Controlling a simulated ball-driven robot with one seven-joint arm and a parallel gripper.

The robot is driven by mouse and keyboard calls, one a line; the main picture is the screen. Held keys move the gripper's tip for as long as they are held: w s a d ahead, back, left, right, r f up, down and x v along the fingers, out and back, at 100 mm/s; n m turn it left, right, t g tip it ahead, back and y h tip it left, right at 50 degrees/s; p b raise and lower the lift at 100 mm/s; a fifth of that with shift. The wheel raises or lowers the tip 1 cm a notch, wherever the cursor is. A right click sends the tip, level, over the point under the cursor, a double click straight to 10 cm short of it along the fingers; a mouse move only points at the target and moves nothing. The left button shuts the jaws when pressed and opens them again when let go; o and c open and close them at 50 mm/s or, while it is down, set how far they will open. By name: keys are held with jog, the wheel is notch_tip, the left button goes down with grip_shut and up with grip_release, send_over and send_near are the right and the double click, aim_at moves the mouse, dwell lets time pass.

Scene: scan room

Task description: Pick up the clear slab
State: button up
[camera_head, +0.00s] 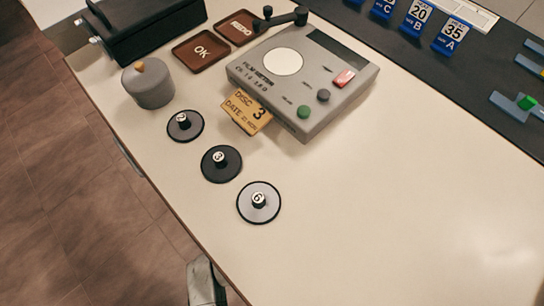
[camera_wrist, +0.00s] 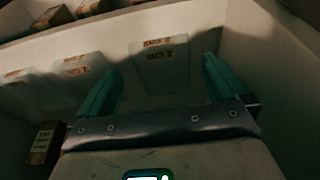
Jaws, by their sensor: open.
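In the wrist view my gripper (camera_wrist: 162,66) is open, its two teal fingers spread and pointing into a pale-walled compartment. A clear slab (camera_wrist: 160,72) with an orange label on its upper edge shows between the fingers. I cannot tell whether either finger touches it. A second clear slab (camera_wrist: 78,78) with a similar label stands to the left, partly behind the left finger. A third clear slab (camera_wrist: 22,88) is further left. The picture is dim and the label texts are hard to read. The head view shows neither the slabs nor my gripper's fingers.
Compartment walls (camera_wrist: 262,50) rise close at the right, with a small dark labelled block (camera_wrist: 42,142) at lower left. In the head view, the cream tabletop (camera_head: 400,200) holds a film meter (camera_head: 290,75), several round discs (camera_head: 221,164) and an OK tray (camera_head: 200,52).

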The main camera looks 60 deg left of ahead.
jog(key=w, duration=0.2)
jog(key=w+a, duration=0.1)
jog(key=w, duration=0.1)
jog(key=b+x, duration=0.1)
jog(key=x, duration=0.4)
jog(key=shift+w+a+b, duration=0.1)
jog(key=shift+w+b, duration=0.05)
jog(key=shift+b, duration=0.15)
jog(key=c, duration=0.9)
